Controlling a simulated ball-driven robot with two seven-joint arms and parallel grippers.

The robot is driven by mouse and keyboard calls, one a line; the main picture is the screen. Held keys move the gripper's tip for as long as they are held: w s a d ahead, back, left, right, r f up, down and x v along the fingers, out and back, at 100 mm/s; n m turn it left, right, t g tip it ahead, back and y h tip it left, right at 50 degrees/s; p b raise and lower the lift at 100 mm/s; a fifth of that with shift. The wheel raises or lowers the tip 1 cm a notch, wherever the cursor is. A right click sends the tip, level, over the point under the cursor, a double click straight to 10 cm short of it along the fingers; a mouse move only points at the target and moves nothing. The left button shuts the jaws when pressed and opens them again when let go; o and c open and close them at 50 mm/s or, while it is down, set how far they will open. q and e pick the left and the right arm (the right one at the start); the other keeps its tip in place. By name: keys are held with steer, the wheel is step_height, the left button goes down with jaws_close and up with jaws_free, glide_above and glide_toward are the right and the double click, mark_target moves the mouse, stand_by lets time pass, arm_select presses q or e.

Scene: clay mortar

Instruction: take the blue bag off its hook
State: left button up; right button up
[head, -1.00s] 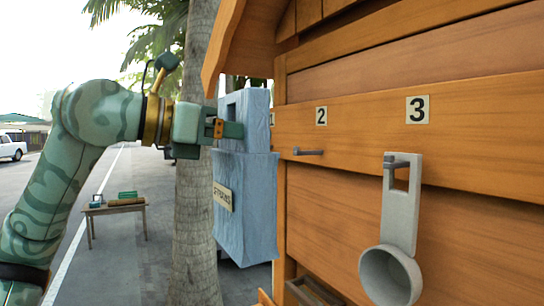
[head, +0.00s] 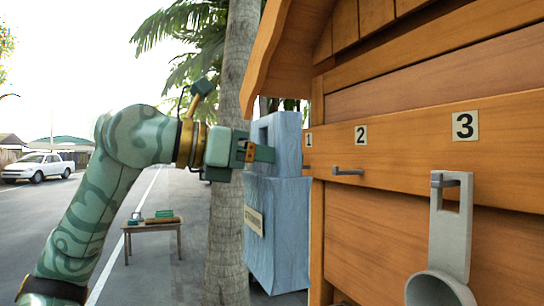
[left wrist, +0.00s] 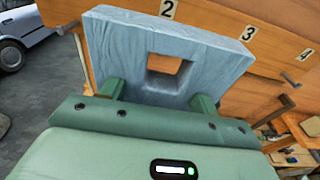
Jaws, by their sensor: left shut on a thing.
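The blue bag (head: 275,225) hangs upright at the left end of the wooden wall, with a pale lettered label on its side. Its flat upper part has a square hole, which shows in the left wrist view (left wrist: 120,45). My left gripper (head: 262,153) is shut on this upper part from the left. In the left wrist view its fingers (left wrist: 160,95) grip the part below the hole. Wood shows through the hole. My right gripper is not in view.
The wooden wall (head: 400,140) has number plates. An empty hook (head: 348,171) sits under plate 2. A grey cup-shaped holder (head: 451,235) hangs under plate 3. A palm trunk (head: 232,200) stands behind the bag. A small table (head: 152,228) and road are at left.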

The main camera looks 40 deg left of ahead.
arm_select(q)
steer(key=shift+f+b, duration=2.2)
steer(key=shift+f, duration=0.25)
steer(key=shift+s, duration=0.1)
steer(key=shift+f+b+v, duration=0.15)
steer(key=shift+b+v, duration=0.35)
steer(key=shift+v, duration=0.6)
steer(key=shift+f+b+v, duration=0.2)
steer(key=shift+b+v, duration=0.35)
steer(key=shift+v, duration=0.5)
steer(key=shift+f+b+v, duration=0.15)
steer(key=shift+b+v, duration=0.35)
steer(key=shift+v, duration=0.6)
steer(key=shift+f+b+v, duration=0.15)
steer(key=shift+b+v, duration=0.2)
steer(key=shift+v, duration=0.55)
steer(key=shift+f+b+v, duration=0.15)
steer(key=shift+b+v, duration=0.15)
steer(key=shift+v, duration=0.55)
steer(key=shift+a, duration=0.15)
steer(key=b, duration=0.2)
glide_toward(253, 188)
steer(key=shift+s+a+f, duration=0.5)
steer(key=shift+s+f, duration=0.5)
steer(key=shift+f, duration=0.05)
steer(key=shift+w, duration=0.1)
